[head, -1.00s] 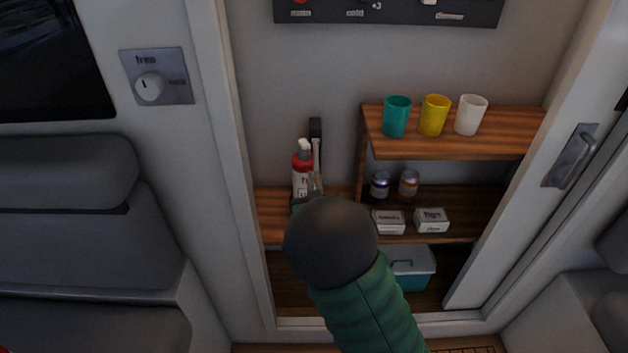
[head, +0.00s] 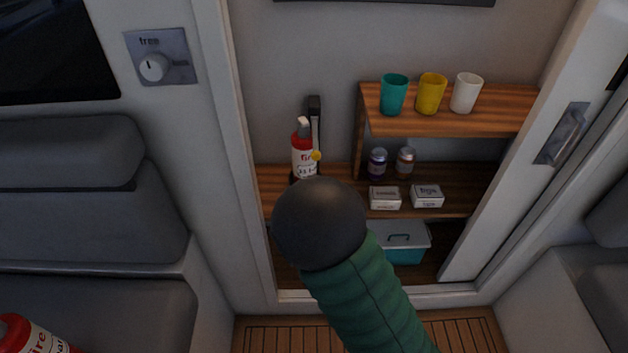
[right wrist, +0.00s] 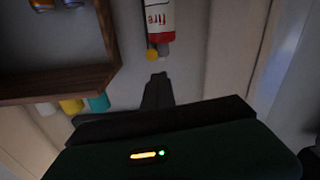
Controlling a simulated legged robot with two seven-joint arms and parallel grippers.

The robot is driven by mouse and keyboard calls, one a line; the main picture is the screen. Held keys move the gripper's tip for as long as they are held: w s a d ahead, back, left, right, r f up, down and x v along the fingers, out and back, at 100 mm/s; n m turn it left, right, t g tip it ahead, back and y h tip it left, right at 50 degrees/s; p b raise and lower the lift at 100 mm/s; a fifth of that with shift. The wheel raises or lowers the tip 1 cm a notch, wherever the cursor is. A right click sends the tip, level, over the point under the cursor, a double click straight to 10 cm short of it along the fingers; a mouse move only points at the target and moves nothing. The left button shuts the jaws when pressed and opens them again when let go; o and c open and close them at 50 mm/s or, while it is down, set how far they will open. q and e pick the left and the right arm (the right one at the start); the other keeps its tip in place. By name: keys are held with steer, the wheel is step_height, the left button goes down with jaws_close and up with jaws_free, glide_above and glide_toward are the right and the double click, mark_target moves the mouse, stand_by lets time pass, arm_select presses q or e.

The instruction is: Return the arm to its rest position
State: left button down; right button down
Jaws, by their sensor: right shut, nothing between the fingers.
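My right arm (head: 345,265), green with a dark round joint, reaches up from the bottom of the head view in front of the open cupboard. It hides my right gripper there. In the right wrist view my right gripper (right wrist: 158,79) is shut and empty, its narrow fingers just short of the red-and-white fire extinguisher (right wrist: 160,18), which looks upside down there. In the head view this extinguisher (head: 303,155) stands upright at the left of the middle shelf, by a dark bracket (head: 314,115). The arm hides its foot. My left gripper is out of view.
The upper shelf (head: 450,122) holds teal, yellow and white cups. Below are jars and small boxes (head: 384,198), then a teal-sided bin (head: 405,252). The door frame (head: 235,170) edges the opening.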

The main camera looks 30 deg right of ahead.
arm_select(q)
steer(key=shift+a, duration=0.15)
